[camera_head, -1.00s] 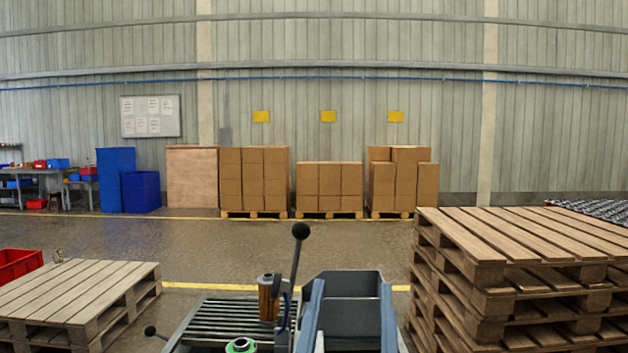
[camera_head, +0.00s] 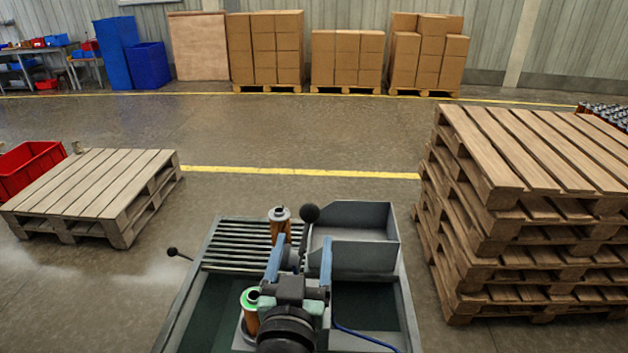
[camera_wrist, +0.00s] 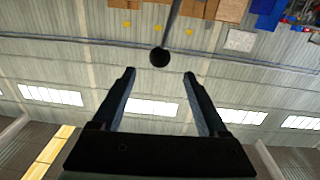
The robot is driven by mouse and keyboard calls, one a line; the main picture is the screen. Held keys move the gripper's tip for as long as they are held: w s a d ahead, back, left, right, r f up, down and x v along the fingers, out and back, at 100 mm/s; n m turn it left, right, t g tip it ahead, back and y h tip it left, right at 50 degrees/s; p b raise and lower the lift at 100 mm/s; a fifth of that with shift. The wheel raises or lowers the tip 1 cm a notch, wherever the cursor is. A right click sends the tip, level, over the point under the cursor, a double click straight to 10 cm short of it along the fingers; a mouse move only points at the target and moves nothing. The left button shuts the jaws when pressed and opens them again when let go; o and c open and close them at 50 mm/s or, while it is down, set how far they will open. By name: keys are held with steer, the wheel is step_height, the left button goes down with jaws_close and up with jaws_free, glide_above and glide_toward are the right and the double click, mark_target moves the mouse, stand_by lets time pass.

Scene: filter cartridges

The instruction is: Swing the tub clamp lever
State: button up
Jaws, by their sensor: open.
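A lever with a black ball knob (camera_head: 310,213) stands up beside the left wall of an open grey tub (camera_head: 365,256). In the wrist view the knob (camera_wrist: 160,57) and its thin rod show just beyond my fingertips, roughly centred between them. My gripper (camera_head: 300,250) is open, its two blue fingers apart, with nothing held; it also shows in the wrist view (camera_wrist: 159,76). The lever's lower part is hidden behind my gripper in the head view. I cannot tell whether a finger touches the rod.
An orange cartridge (camera_head: 280,229) stands by the slatted rack (camera_head: 235,245), close left of the lever. A green-topped cartridge (camera_head: 250,312) is nearer. A small black-knobbed handle (camera_head: 172,252) sticks out left. Stacked pallets (camera_head: 500,215) stand right; a low pallet (camera_head: 95,190) stands left.

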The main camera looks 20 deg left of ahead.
steer(key=p+x, duration=0.2)
steer(key=x, duration=1)
steer(key=shift+w+r, duration=0.1)
jaws_close()
stand_by(1.2)
